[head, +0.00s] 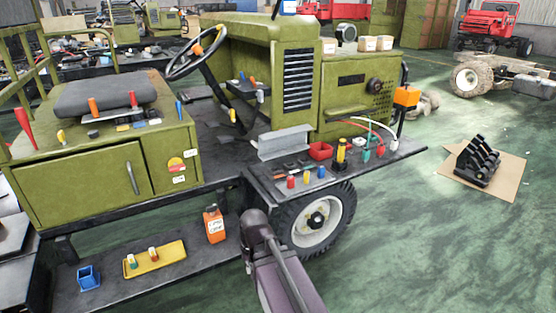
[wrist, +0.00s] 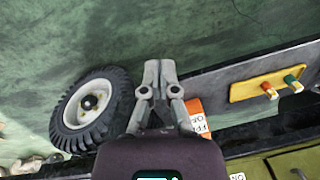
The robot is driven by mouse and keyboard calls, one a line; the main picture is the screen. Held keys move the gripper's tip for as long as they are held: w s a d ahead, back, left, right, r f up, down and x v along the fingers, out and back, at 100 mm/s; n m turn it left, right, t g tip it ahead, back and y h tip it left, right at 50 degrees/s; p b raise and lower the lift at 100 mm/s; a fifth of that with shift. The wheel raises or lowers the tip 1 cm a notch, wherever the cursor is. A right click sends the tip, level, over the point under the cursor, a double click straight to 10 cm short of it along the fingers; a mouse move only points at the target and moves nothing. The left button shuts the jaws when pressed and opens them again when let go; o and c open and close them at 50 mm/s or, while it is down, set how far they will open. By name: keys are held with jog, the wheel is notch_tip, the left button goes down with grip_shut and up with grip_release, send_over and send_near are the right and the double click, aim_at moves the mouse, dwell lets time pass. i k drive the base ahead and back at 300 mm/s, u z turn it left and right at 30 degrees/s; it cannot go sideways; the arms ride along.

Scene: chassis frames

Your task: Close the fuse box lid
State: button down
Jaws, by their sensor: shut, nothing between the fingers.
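My gripper (wrist: 159,72) shows in the wrist view with its two grey fingers together and nothing between them. It is over the green floor side, between the wheel and the orange container. In the head view only my arm shows, at the bottom middle, and the fingers cannot be made out. I cannot surely identify the fuse box. A grey, folded-metal piece (head: 285,143) stands raised on the dark deck of the green vehicle and may be its open lid. Small dark parts lie in front of it. My arm is below and in front of that deck.
A black-tyred wheel (head: 318,218) sits under the deck edge. An orange container (head: 214,224), a yellow tray (head: 155,259) and a blue bin (head: 89,277) stand on the lower step. A red bin (head: 320,150) and coloured cables crowd the deck.

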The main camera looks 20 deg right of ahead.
aim_at(281, 141)
jog(key=u, duration=0.6)
jog(key=i, duration=0.85)
jog(key=z, duration=0.6)
